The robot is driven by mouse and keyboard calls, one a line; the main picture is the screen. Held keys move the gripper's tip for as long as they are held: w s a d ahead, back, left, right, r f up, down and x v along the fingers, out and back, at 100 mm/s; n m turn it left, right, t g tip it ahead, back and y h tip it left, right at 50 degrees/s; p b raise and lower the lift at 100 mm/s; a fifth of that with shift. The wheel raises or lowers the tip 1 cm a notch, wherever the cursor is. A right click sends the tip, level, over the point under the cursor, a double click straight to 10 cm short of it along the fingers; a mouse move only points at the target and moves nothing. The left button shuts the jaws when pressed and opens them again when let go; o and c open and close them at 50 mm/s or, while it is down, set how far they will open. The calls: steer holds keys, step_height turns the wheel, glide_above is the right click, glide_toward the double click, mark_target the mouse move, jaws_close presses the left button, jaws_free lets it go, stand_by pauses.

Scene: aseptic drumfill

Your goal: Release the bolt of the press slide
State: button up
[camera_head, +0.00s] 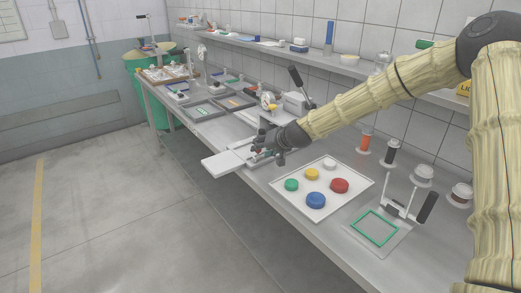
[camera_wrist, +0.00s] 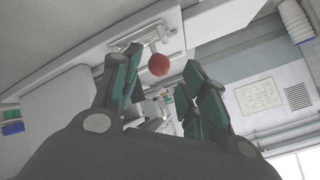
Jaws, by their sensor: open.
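My gripper (camera_head: 262,153) is at the press slide (camera_head: 222,164), a pale flat plate that sticks out over the bench's front edge. In the wrist view my gripper (camera_wrist: 163,60) is open, its two green-padded fingers spread. A red ball knob (camera_wrist: 158,65), apparently on the bolt, shows between and just beyond the fingertips. A metal bracket (camera_wrist: 152,38) sits beside the knob. I cannot tell whether either finger touches the knob. In the head view the gripper hides most of the bolt.
The press (camera_head: 298,102) with a dark lever stands behind my gripper. A white tray (camera_head: 280,184) with several coloured round pieces lies to the right, near a green-framed plate (camera_head: 375,228). Trays and fixtures fill the far bench. The floor (camera_head: 130,215) in front is clear.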

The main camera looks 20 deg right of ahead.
steer(key=v, duration=0.9)
steer(key=shift+s+r, duration=0.15)
steer(key=shift+s, duration=0.1)
steer(key=shift+d, duration=0.1)
